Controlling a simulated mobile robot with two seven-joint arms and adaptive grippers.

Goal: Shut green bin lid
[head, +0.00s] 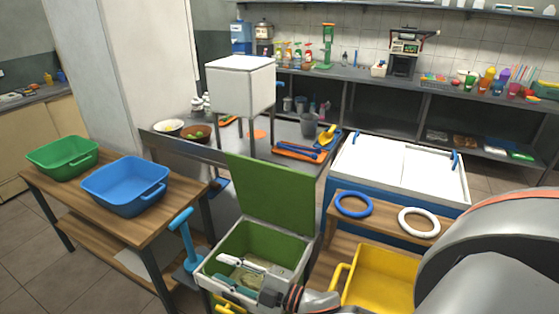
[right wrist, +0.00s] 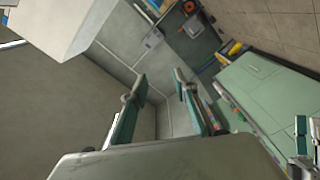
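The green bin (head: 209,276) stands at the bottom centre of the head view, light-coloured outside with a green interior. Its green lid (head: 270,195) is open and stands upright at the back of the opening. My right gripper (head: 238,268) comes in from the lower right and shows over the bin's opening, in front of the lid. In the right wrist view its two teal-padded fingers (right wrist: 160,100) are apart with nothing between them. My left gripper is not in the head view. A teal and grey finger-like part (right wrist: 303,140) at the right wrist view's right edge may belong to it.
Left of the bin, a wooden table (head: 165,222) holds a green tub (head: 62,157) and a blue tub (head: 125,185). A blue handle (head: 182,232) rises between table and bin. Right of the bin are a yellow container (head: 383,277) and a bench with blue (head: 353,205) and white (head: 419,222) rings.

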